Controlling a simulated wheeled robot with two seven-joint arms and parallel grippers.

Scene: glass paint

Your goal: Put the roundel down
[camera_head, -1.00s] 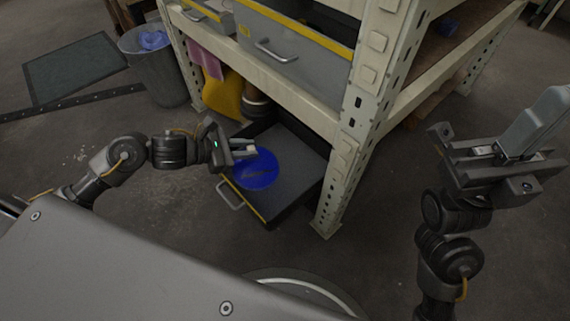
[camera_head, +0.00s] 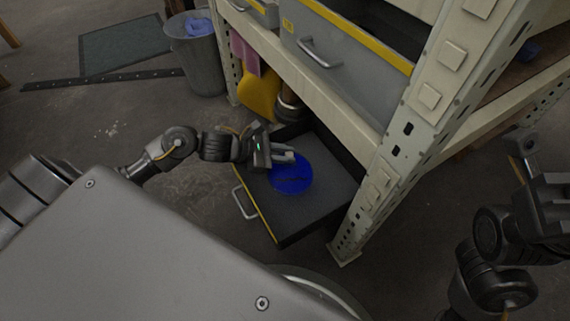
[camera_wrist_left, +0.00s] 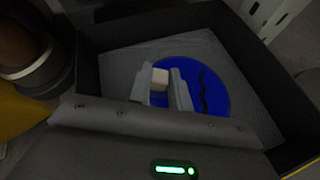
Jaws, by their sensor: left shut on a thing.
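The roundel (camera_head: 290,181) is a flat blue disc with a dark wavy line. It is over the floor of the low open drawer (camera_head: 325,185) and also shows in the left wrist view (camera_wrist_left: 212,92). My left gripper (camera_head: 289,157) reaches over the drawer and is shut on the roundel at its near edge. A small pale block (camera_wrist_left: 160,79) shows between the fingers in the wrist view. I cannot tell whether the disc touches the drawer floor. My right gripper (camera_head: 524,145) is partly cut off at the right edge, and its jaws are unclear.
A cream metal shelf post (camera_head: 400,150) stands right of the drawer, with a higher grey drawer (camera_head: 345,55) above. A grey bin (camera_head: 203,62) stands at back left.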

